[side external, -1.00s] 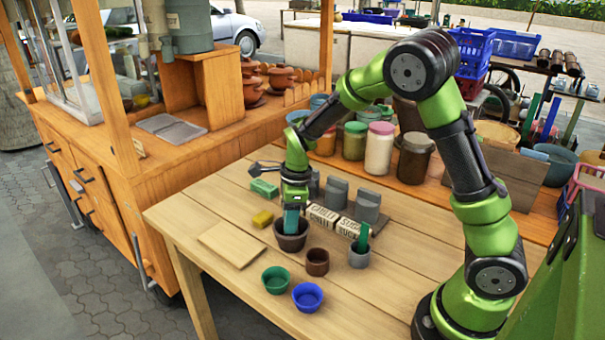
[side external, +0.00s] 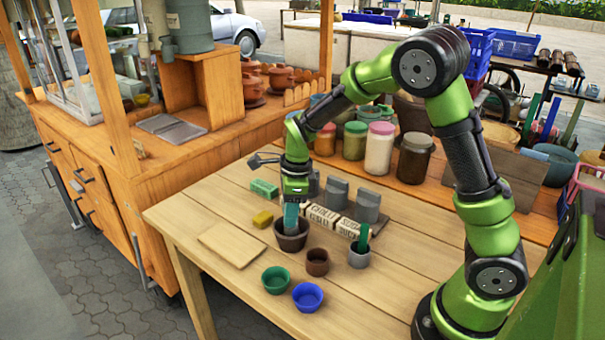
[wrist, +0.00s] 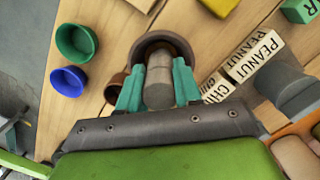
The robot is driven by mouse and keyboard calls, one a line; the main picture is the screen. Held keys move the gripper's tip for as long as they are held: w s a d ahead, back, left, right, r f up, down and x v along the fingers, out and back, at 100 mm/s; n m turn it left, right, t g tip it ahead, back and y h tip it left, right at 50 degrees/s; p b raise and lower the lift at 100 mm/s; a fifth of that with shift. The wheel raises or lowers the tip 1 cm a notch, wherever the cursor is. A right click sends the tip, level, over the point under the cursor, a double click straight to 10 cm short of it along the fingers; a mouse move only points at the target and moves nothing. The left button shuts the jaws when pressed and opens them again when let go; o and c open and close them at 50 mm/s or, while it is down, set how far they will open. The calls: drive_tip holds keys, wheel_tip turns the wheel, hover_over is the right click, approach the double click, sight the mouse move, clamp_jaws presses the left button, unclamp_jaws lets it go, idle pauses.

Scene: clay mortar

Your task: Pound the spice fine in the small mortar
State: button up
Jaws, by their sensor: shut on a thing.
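My gripper (side external: 291,222) points down over a dark brown mortar (side external: 281,241) on the wooden table. In the wrist view its two teal fingers (wrist: 158,88) are closed on either side of a grey cylindrical pestle (wrist: 158,72). The mortar's round rim (wrist: 160,36) shows beyond the pestle, whose lower end is inside or just over the bowl. I cannot tell whether the pestle touches the bottom. The spice is hidden or too small to make out.
A small brown cup (side external: 317,262), a green bowl (side external: 275,280) and a blue bowl (side external: 308,297) stand in front. A grey cup (side external: 359,257) holds a green item. Labelled blocks (side external: 321,217) and grey blocks (side external: 367,206) lie behind. A flat board (side external: 231,245) is left.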

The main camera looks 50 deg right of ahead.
drive_tip(key=shift+r, duration=4.6)
